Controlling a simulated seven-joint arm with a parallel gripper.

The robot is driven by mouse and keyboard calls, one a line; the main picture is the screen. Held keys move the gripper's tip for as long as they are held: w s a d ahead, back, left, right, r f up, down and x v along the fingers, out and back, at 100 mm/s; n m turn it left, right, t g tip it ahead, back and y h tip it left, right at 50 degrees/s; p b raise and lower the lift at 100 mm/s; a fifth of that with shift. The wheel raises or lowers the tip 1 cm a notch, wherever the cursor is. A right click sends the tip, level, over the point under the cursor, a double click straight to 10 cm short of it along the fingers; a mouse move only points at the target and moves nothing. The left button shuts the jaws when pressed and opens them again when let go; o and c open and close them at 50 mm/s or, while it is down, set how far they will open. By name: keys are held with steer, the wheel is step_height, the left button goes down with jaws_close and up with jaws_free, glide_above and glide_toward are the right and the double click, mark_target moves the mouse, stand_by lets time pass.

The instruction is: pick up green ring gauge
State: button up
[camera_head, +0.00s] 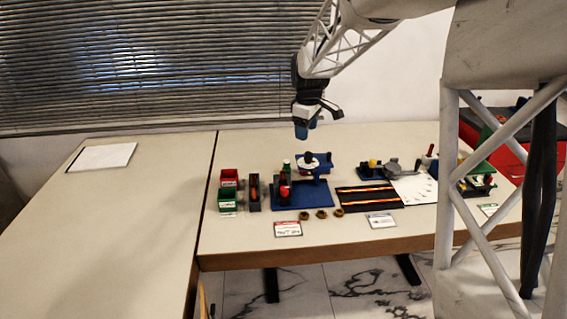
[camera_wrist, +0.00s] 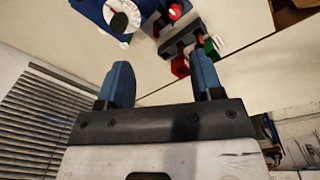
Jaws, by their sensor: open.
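My gripper (camera_head: 306,128) is open and empty, high above the back of the table. In the wrist view its two blue fingers (camera_wrist: 162,77) stand apart with bare tabletop between and beyond them. I cannot pick out a green ring gauge for certain in either view. Small brass-brown rings (camera_head: 321,214) lie in a row near the table's front edge, well below and in front of my gripper. A green-topped item (camera_head: 286,165) stands at the left of a blue fixture (camera_head: 288,201); its shape is too small to tell.
A red bin (camera_head: 229,176), a green bin (camera_head: 227,208) and a dark rack (camera_head: 254,204) stand left of the fixture. A dial on a blue stand (camera_wrist: 119,22) shows in the wrist view. A black striped mat (camera_head: 368,198) lies right. The left table is mostly clear.

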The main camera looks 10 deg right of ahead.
steer(key=w+a+f+n, duration=0.25)
steer(key=w+f, duration=0.55)
steer(key=w, duration=0.4)
steer(key=n+g, duration=0.1)
steer(key=n, duration=0.3)
glide_above(287, 161)
step_height(287, 161, down, 12)
steer(key=shift+a+f, duration=0.15)
steer(key=shift+f, duration=0.15)
steer(key=shift+f, duration=1.25)
steer(key=shift+s+f, duration=0.15)
steer(key=shift+f, duration=2.45)
